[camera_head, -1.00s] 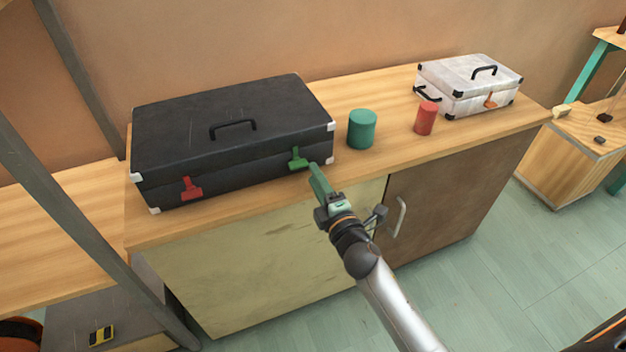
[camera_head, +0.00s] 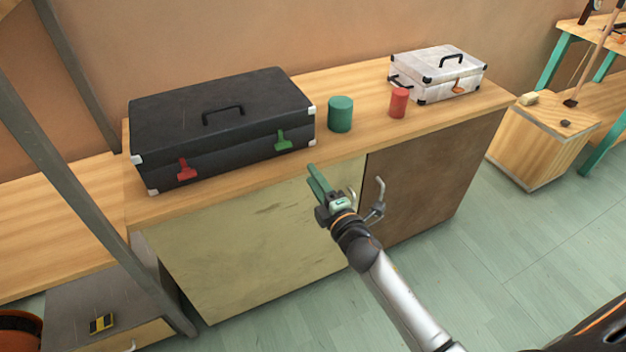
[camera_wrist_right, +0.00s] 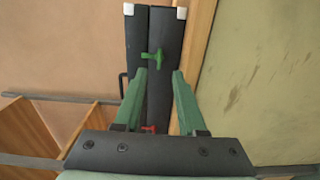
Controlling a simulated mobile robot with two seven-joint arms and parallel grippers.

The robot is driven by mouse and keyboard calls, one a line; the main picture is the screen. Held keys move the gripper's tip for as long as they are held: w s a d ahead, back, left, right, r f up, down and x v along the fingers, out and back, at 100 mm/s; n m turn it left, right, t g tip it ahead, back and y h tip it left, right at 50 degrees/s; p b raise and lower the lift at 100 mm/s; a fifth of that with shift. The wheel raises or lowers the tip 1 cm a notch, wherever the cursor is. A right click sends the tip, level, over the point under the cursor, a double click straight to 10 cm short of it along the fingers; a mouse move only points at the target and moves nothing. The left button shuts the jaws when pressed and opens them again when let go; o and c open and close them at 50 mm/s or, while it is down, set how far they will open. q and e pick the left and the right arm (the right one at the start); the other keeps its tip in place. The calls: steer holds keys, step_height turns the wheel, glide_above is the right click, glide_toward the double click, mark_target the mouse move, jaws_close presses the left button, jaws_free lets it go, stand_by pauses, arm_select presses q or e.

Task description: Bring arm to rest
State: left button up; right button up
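My right gripper (camera_head: 314,172) is in front of the cabinet's front edge, apart from the black case (camera_head: 222,110). In the right wrist view the two green fingers of this gripper (camera_wrist_right: 159,76) stand apart with nothing held between them. The black case lies shut on the counter, with a red latch (camera_head: 186,169) at left and a green latch (camera_head: 283,141) at right on its front. In the wrist view the green latch (camera_wrist_right: 152,57) appears beyond the fingertips. My left gripper is not in view.
A green cylinder (camera_head: 340,114), a red cylinder (camera_head: 399,103) and a white case (camera_head: 438,75) stand on the wooden counter (camera_head: 365,137) to the right. A grey post (camera_head: 80,200) crosses the left side. The floor (camera_head: 500,270) at right is clear.

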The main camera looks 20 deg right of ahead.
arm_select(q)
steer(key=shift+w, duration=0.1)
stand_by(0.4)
arm_select(e)
steer(key=s+a+f+m+g+y, duration=0.1)
steer(key=s+a+f+m+g, duration=0.3)
steer(key=s+f+m, duration=0.6)
steer(key=s+a+f+m+g+y, duration=0.1)
steer(key=s+a+f+m+g, duration=0.3)
steer(key=s, duration=1)
arm_select(q)
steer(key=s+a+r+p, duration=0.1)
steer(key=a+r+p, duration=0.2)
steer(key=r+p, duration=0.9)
steer(key=p, duration=0.4)
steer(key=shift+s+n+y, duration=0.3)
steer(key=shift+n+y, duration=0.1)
arm_select(e)
steer(key=s+d+r+m, duration=0.2)
steer(key=s+d+r, duration=0.1)
steer(key=r, duration=0.7)
steer(key=shift+r+g+h, duration=0.2)
steer(key=shift+g+h, duration=0.1)
